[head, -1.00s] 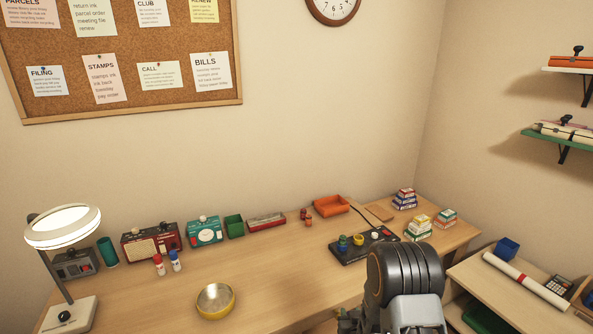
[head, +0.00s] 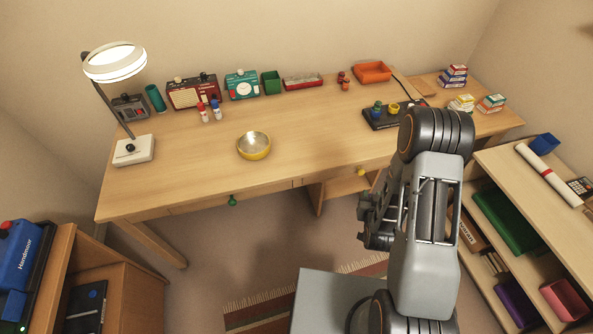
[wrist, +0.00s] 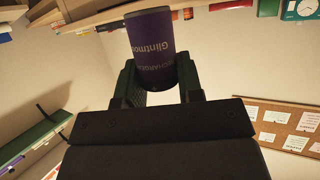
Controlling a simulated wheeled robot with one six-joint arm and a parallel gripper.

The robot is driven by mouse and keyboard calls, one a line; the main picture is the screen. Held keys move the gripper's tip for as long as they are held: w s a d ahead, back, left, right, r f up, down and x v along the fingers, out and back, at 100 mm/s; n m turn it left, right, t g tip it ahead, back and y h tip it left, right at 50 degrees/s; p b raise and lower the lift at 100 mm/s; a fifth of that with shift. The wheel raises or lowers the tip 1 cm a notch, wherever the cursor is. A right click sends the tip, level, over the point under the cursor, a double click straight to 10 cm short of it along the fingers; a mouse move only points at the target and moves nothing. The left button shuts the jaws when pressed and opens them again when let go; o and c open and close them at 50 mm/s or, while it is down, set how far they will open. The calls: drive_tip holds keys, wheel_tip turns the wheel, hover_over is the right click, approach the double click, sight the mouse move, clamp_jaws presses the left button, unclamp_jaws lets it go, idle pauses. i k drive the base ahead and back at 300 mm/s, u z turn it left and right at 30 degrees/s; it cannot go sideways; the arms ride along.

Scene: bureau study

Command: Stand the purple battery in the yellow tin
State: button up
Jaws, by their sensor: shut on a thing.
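The purple battery (wrist: 152,40) is a thick cylinder with pale lettering, large in the wrist view. My gripper (wrist: 158,78) is shut on it, with one dark finger on each side. In the head view my gripper (head: 374,225) is a dark shape beside my arm, in front of the desk; the battery cannot be made out there. The yellow tin (head: 255,153) is a round, bowl-like vessel with a grey inside, open upward on the desk near its front edge. It looks empty. My gripper is to its right and apart from it.
The wooden desk (head: 190,165) is clear around the tin. A lamp (head: 128,150) stands at left, with red and blue bottles (head: 210,112) nearby. Radios (head: 192,93) and boxes line the back. A dark tray (head: 385,120) lies at right. A shelf unit (head: 500,165) stands far right.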

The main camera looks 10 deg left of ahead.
sight(254, 147)
drive_tip(key=k, duration=1.15)
drive_tip(key=u, duration=0.6)
drive_tip(key=i, duration=0.7)
drive_tip(key=u, duration=0.6)
drive_tip(key=i, duration=0.8)
drive_tip(key=z, duration=0.15)
